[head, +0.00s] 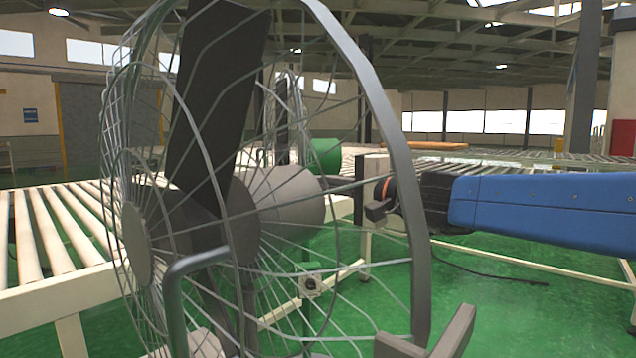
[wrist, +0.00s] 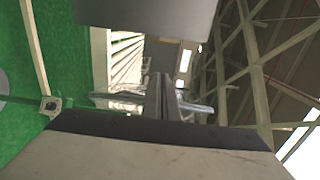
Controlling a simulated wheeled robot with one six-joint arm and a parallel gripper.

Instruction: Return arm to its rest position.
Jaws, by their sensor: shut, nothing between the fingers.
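My arm (head: 545,208) is a blue link that comes in from the right edge in the head view and reaches left at mid height. Its dark wrist has an orange band. My gripper (head: 376,208) is at the end, seen partly through the wire guard of a large fan. In the wrist view the two fingers of my gripper (wrist: 166,96) lie together in the middle, with nothing between them. No held object shows.
The large grey fan (head: 275,205) fills the left and centre of the head view, very close. A roller conveyor (head: 50,235) runs behind it at left. Another conveyor frame (head: 365,235) stands near my gripper. An orange slab (head: 425,144) lies farther back. Green floor (head: 480,310) shows below my arm.

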